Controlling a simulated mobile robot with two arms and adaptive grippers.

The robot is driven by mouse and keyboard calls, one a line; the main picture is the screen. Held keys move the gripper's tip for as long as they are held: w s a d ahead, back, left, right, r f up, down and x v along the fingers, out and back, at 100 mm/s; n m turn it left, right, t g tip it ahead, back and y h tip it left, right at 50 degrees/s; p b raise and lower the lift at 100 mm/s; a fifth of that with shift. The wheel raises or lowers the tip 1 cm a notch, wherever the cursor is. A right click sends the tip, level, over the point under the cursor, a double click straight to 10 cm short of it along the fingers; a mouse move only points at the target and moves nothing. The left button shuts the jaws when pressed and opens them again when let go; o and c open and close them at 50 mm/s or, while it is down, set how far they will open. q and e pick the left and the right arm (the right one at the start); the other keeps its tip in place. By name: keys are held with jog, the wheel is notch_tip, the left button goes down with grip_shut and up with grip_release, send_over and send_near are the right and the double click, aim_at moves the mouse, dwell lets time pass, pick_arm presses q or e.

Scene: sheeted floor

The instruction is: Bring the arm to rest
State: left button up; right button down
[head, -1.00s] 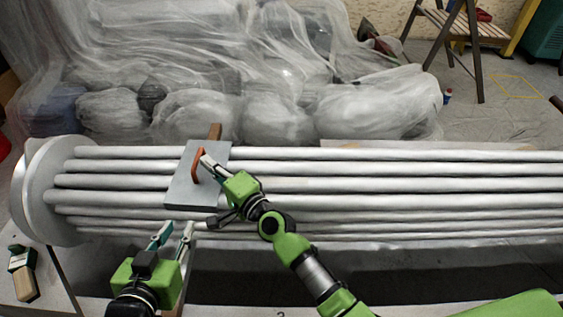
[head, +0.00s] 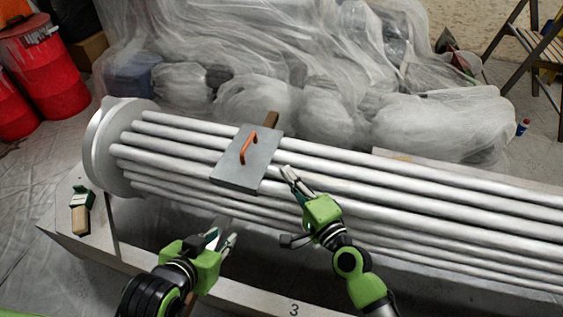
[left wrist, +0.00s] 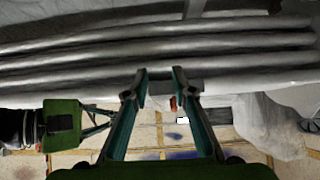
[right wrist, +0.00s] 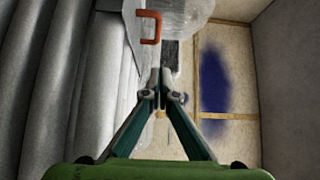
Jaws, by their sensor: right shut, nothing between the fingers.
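My right gripper (head: 287,173) is shut and empty, over the pale tubes just right of the grey plate (head: 233,175). The plate lies on the tubes and has an orange handle (head: 249,148). In the right wrist view the handle (right wrist: 150,27) shows beyond my right fingertips (right wrist: 160,75), apart from them. My left gripper (head: 226,240) is low in front of the tube bundle, near its front edge. In the left wrist view its fingers (left wrist: 160,75) stand apart with nothing held between them.
The long tube bundle (head: 330,182) ends in a round white disc (head: 104,145) at left. A green-and-wood tool (head: 81,210) lies on the pale base. Sheet-covered lumps (head: 260,95) stand behind. Red drums (head: 45,65) stand at far left; a wooden stepladder (head: 540,45) stands at far right.

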jog(key=shift+s+d, duration=0.25)
jog(key=shift+s, duration=0.15)
